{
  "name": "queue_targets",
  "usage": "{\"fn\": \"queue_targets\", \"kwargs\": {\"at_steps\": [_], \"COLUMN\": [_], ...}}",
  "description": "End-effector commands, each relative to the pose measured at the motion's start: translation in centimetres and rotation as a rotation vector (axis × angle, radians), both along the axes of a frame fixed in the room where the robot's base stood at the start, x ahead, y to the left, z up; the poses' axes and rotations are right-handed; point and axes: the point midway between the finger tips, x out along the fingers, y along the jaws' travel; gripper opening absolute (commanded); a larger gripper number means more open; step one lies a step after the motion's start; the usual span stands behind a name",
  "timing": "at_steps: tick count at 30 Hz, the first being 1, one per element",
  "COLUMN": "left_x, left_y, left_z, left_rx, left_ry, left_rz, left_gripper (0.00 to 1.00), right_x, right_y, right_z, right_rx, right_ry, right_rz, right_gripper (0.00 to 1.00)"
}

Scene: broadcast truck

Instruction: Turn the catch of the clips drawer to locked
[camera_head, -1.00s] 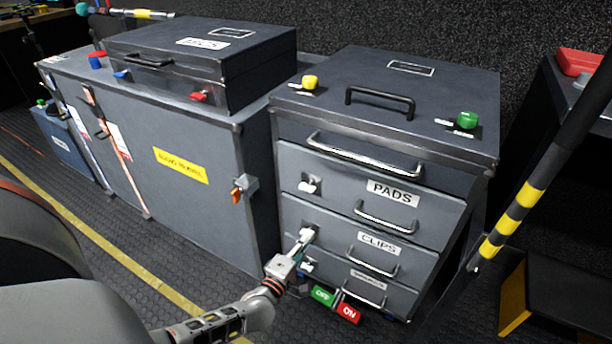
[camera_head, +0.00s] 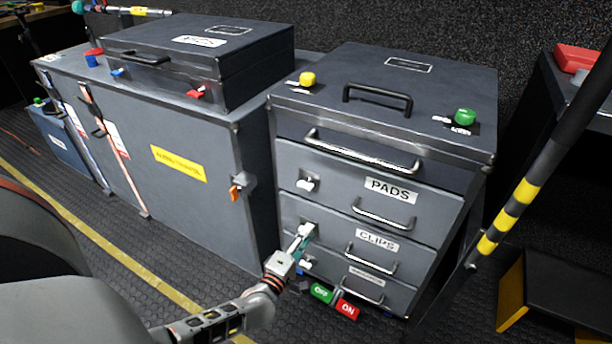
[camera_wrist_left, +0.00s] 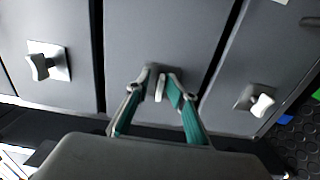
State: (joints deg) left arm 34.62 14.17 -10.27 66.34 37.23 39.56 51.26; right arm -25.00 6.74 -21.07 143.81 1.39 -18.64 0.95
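The clips drawer (camera_head: 333,239) is the shut grey drawer with the CLIPS label (camera_head: 377,240), below the PADS drawer. Its catch (camera_wrist_left: 160,88) is a small pale turn-knob on a plate; it stands roughly in line with the drawer's short side in the left wrist view. My left gripper (camera_head: 304,232) reaches the catch from the front left. In the left wrist view its two green-padded fingers (camera_wrist_left: 157,92) are apart, one on each side of the knob. I cannot tell whether they touch it. The head view hides most of this catch behind the gripper. My right gripper is not in view.
The PADS drawer catch (camera_head: 307,184) and the bottom drawer catch (camera_wrist_left: 262,105) sit on either side. Green and red tags (camera_head: 334,300) lie low in front of the cabinet. A striped pole (camera_head: 511,214) leans at the right. A grey cabinet (camera_head: 190,165) stands at the left.

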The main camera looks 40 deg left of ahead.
Motion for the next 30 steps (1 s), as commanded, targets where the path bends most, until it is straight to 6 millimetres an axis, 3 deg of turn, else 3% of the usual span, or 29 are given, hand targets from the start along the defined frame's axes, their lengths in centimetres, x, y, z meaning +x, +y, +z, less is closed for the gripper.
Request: {"fn": "queue_targets", "kwargs": {"at_steps": [5,18,24,30], "left_x": [-1.9,-9.9,-11.4,-11.6], "left_y": [-0.5,-2.4,-2.8,-2.8], "left_z": [-0.2,-0.2,-0.1,-0.1], "left_rx": [-0.002,0.000,0.000,0.000], "left_ry": [0.003,0.003,0.001,0.001], "left_rz": [-0.001,-0.001,0.000,-0.001], "left_gripper": [0.22,0.22,0.22,0.22], "right_x": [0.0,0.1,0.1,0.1], "right_y": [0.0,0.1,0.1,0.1], "right_z": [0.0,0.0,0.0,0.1], "right_rx": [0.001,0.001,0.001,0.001], "right_ry": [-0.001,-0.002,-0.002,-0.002], "right_rz": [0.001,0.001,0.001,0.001], "right_gripper": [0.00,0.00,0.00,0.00]}}
